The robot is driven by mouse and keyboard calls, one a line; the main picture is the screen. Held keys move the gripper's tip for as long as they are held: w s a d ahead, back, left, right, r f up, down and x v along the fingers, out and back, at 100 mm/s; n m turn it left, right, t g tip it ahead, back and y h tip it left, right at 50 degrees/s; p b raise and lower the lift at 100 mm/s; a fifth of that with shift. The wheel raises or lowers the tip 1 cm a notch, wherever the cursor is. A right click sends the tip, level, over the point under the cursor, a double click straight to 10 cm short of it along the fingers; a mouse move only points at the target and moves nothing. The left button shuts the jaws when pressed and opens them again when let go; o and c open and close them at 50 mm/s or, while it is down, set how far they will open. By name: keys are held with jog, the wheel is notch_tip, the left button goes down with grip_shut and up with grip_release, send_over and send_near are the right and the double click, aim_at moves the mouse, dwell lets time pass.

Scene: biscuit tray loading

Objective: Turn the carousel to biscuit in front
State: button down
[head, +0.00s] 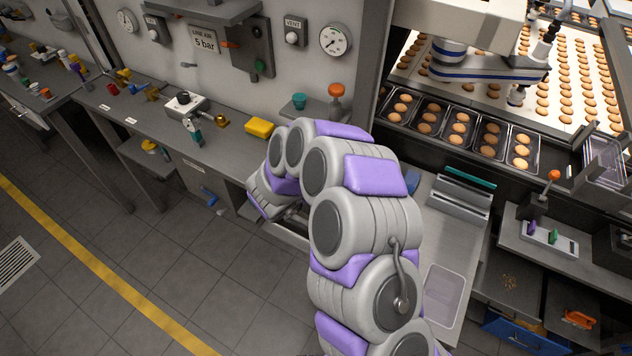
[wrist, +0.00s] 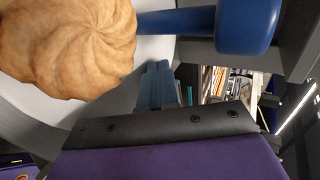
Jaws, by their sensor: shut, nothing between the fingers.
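In the wrist view a large golden, ridged biscuit (wrist: 70,45) fills the top left. It is over a pale grey-white surface (wrist: 30,125) with a curved edge, which may be the carousel. A blue rod with a thick rounded blue end (wrist: 247,25) runs to the right from beside the biscuit. My gripper (wrist: 158,82) is shut and empty, its blue-grey fingers just below the blue rod; I cannot tell whether they touch it. In the head view my arm hides the gripper's fingers and the carousel.
In the head view a yellow block (head: 259,127) lies on the wall bench just left of my arm. An orange knob (head: 336,90) stands on a small shelf behind. Black trays of biscuits (head: 428,116) line the conveyor at right. The floor at left is clear.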

jog(key=shift+w+d+f+n+t+y+b, duration=0.15)
jog(key=shift+d+n+t+y+b, duration=0.1)
jog(key=shift+n+y+b, duration=0.3)
jog(key=shift+w+d+r+n+t+y+b, duration=0.1)
jog(key=shift+n+t+y+b, duration=0.2)
jog(key=shift+b, duration=0.3)
jog(key=shift+w+n+y+b, duration=0.15)
jog(key=shift+n+y+b, duration=0.1)
jog(key=shift+n+b, duration=0.1)
